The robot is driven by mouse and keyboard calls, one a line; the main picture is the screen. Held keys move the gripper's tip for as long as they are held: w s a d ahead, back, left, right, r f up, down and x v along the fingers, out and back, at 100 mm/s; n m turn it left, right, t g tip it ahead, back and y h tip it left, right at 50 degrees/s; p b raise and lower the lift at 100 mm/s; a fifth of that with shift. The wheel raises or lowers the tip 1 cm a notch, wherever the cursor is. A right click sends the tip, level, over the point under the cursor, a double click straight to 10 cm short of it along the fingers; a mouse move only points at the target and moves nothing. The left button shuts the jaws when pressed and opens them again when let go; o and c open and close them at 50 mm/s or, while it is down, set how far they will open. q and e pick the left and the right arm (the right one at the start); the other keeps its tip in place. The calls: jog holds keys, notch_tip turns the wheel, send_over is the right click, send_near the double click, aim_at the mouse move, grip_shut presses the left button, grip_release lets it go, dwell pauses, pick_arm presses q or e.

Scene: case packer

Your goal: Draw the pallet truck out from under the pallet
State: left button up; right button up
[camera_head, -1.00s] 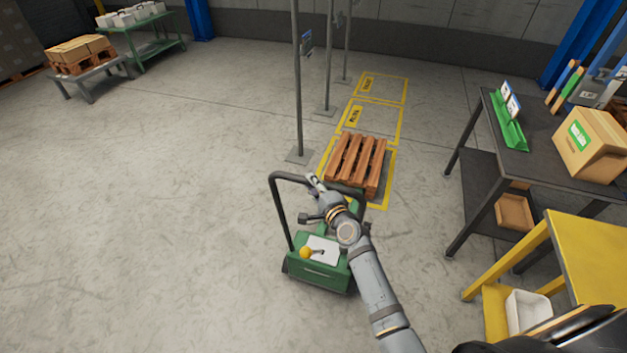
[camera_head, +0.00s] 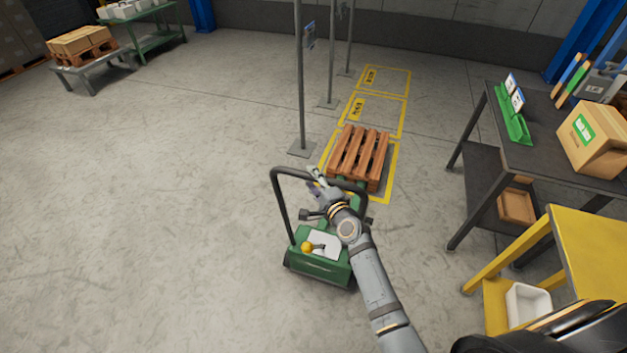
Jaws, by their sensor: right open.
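The green pallet truck (camera_head: 318,264) stands in the middle, with a black hoop handle (camera_head: 280,200) and a yellow knob on its body. The wooden pallet (camera_head: 358,157) lies just beyond it inside a yellow floor marking. Green parts of the truck reach the pallet's near edge; how far they go under it is hidden. My right gripper (camera_head: 316,176) is open at the top bar of the handle. Its fingers overlap the bar in the picture, and I cannot tell whether they touch it. My right forearm covers part of the truck's right side. My left gripper is out of view.
Grey posts (camera_head: 301,80) stand left of the marked bays. A dark table (camera_head: 550,152) with a cardboard box (camera_head: 594,138) and a yellow stand (camera_head: 590,250) are on the right. The floor left of and in front of the truck is clear.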

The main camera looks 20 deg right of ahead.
jog(key=shift+s+d, duration=0.1)
jog(key=shift+s, duration=0.2)
jog(key=v, duration=1.1)
jog(key=shift+s, duration=0.25)
